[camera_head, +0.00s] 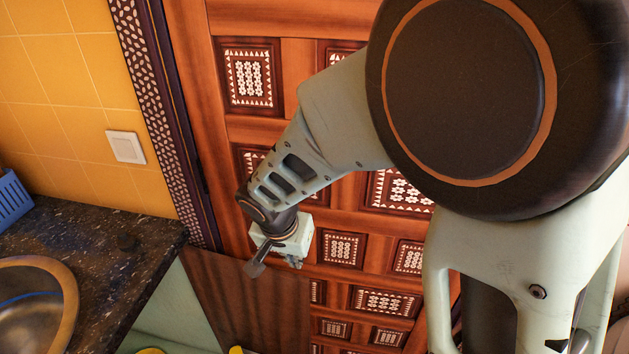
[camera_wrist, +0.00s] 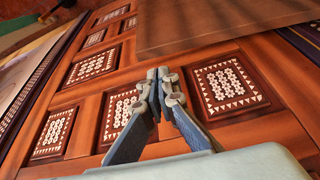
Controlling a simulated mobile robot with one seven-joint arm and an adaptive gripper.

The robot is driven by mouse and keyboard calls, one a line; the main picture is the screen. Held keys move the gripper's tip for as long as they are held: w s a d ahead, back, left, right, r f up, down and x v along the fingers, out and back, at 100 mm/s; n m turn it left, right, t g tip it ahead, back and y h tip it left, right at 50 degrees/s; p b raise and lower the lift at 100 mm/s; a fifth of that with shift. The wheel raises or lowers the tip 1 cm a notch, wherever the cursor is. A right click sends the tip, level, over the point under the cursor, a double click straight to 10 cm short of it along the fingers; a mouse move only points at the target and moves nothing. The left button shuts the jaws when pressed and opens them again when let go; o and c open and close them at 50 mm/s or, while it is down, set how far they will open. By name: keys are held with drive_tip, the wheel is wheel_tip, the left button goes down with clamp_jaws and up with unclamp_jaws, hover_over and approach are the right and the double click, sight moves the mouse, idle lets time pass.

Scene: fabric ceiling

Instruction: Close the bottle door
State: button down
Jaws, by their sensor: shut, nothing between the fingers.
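A plain dark brown cabinet door (camera_head: 250,305), which I take to be the bottle door, stands open beside the pale cabinet interior (camera_head: 175,310) under the counter. In the wrist view a plain brown panel (camera_wrist: 215,22), likely the same door, fills the top. My gripper (camera_head: 257,268) is above the door's upper edge in the head view, apart from it or touching, I cannot tell. In the wrist view my gripper (camera_wrist: 166,78) has its fingers together with nothing between them. The lower part of the door is cut off by the frame edge.
A dark stone counter (camera_head: 125,240) with a round metal sink (camera_head: 68,310) is at the left. A blue rack (camera_head: 12,197) stands on it. A large carved wooden door (camera_head: 290,60) is behind my arm. Yellow items (camera_head: 150,351) show at the bottom edge.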

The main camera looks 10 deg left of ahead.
drive_tip(key=shift+x, duration=2.3)
